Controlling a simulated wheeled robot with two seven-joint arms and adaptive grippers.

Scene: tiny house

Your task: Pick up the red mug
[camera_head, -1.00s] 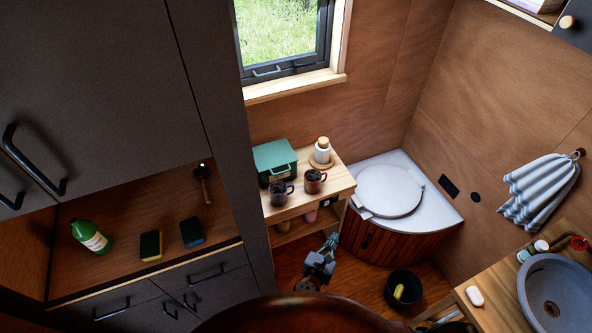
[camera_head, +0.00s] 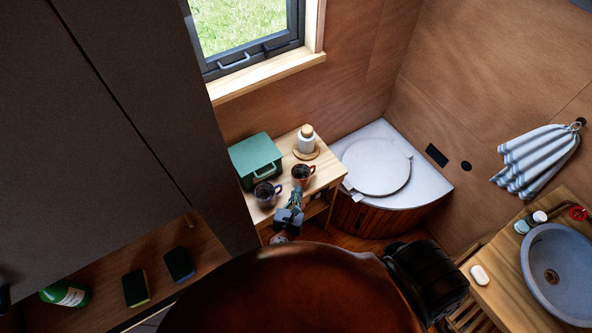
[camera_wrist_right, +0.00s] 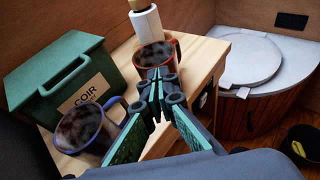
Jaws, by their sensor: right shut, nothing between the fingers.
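The red mug (camera_head: 302,174), reddish-brown with dark contents, stands upright on a small wooden stand (camera_head: 322,172). In the right wrist view the red mug (camera_wrist_right: 150,58) stands just beyond the fingertips, its handle toward the right. My right gripper (camera_head: 297,191) is just in front of the red mug. In the wrist view its fingertips (camera_wrist_right: 156,82) are together, with nothing between them, and overlap the mug's lower front; contact cannot be told. A blue mug (camera_head: 266,193) stands to the left, also seen in the wrist view (camera_wrist_right: 88,132). My left gripper is not in view.
A green box (camera_head: 255,160) labelled COIR stands behind the blue mug. A white-topped corner toilet (camera_head: 425,165) is to the right. A tall dark cabinet (camera_head: 120,110) closes the left side.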

